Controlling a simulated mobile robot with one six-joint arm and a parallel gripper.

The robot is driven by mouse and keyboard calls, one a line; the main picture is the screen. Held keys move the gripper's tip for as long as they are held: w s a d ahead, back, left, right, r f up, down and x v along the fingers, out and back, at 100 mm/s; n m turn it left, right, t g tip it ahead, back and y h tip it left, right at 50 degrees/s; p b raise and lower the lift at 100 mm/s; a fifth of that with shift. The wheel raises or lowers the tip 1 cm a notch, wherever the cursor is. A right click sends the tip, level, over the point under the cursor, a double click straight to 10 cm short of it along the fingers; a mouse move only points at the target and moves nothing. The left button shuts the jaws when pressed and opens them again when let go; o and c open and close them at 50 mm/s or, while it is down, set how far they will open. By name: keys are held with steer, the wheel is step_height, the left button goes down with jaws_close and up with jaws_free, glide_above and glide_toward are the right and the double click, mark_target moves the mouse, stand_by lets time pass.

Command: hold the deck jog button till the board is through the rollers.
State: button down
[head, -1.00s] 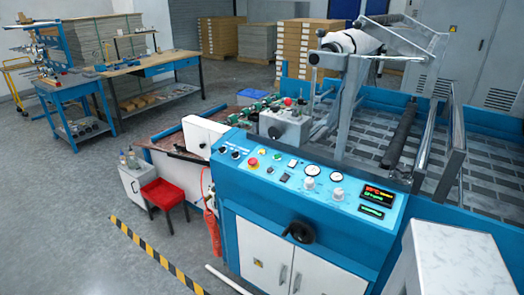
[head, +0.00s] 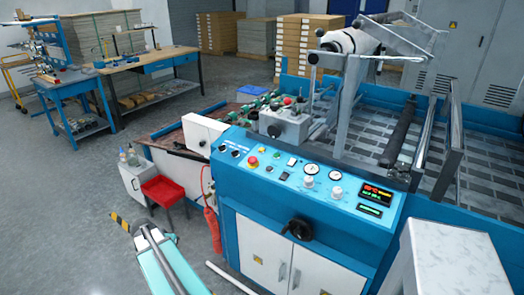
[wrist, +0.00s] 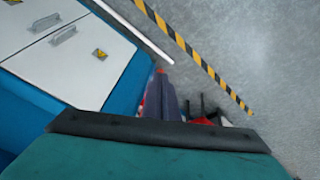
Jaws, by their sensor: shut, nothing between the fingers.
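The blue control panel (head: 300,190) holds an emergency stop (head: 253,162), a green button (head: 263,168), a white button (head: 292,162), a black switch (head: 286,175), dials and a lit display (head: 370,194). I cannot read which one is the deck jog button. A dark roller (head: 401,130) crosses the patterned grey deck (head: 365,150) behind the panel. I cannot make out a board in the rollers. My gripper (wrist: 163,78) shows in the wrist view, its fingers together and empty, over the floor beside the machine and away from the panel.
White cabinet doors (wrist: 70,50) and a striped floor line (wrist: 190,50) show in the wrist view. A red stool (head: 164,190), a red fire extinguisher (head: 211,220) and a white side cabinet (head: 132,183) stand left of the panel. A handwheel (head: 298,229) protrudes from its front.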

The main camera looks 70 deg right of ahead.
mark_target(262, 150)
steer(key=s+d+r+m+h, duration=0.2)
steer(key=s+d+r+m, duration=0.1)
steer(key=d+r, duration=0.7)
steer(key=s+d+r+m+h+p, duration=0.1)
steer(key=s+d+r+m, duration=0.3)
steer(key=d+r, duration=0.7)
steer(key=s+d+r+m+h, duration=0.2)
steer(key=s+d+r+m, duration=0.2)
steer(key=d+r, duration=0.6)
steer(key=shift+s+d+r+g+h, duration=0.2)
steer(key=shift+s+d, duration=0.15)
steer(key=shift+s, duration=0.35)
steer(key=shift+s+d+r+g+h, duration=0.1)
steer(key=shift+s+d+h, duration=0.15)
steer(key=shift+s, duration=0.45)
steer(key=s+d+r+m+g+h, duration=0.1)
steer(key=s+d+r+m, duration=0.2)
steer(key=s+d+r, duration=0.2)
step_height(262, 150, up, 4)
steer(key=s, duration=0.2)
steer(key=shift+s+d+r+p, duration=0.25)
steer(key=shift+s+p, duration=0.1)
steer(key=shift+f, duration=0.15)
